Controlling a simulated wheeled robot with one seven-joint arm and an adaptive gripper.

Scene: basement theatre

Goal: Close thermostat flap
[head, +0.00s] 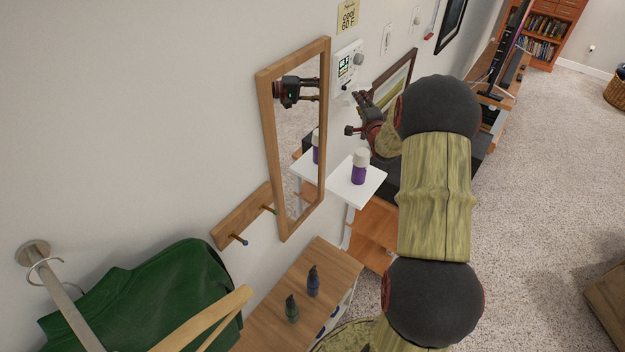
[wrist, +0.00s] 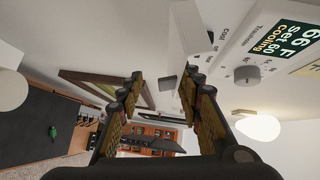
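The white thermostat (head: 343,71) is on the wall just right of the wood-framed mirror in the head view. In the wrist view its dark display (wrist: 282,42), reading 66 F, Set 60, Cooling, and its grey dial (wrist: 247,76) show at the right. A pale panel edge (wrist: 190,28) juts out beside the printed labels; it looks like the flap standing open, though its hinge is unclear. My gripper (head: 354,115) is just below and right of the thermostat. In the wrist view my gripper (wrist: 163,86) is open, with nothing clearly held between its fingers.
A white shelf (head: 373,182) below my gripper holds a purple bottle (head: 359,168) with a white cap. The mirror (head: 295,140) is close on the left. A framed picture (head: 397,80) is close behind my gripper. Open carpet (head: 545,160) lies to the right.

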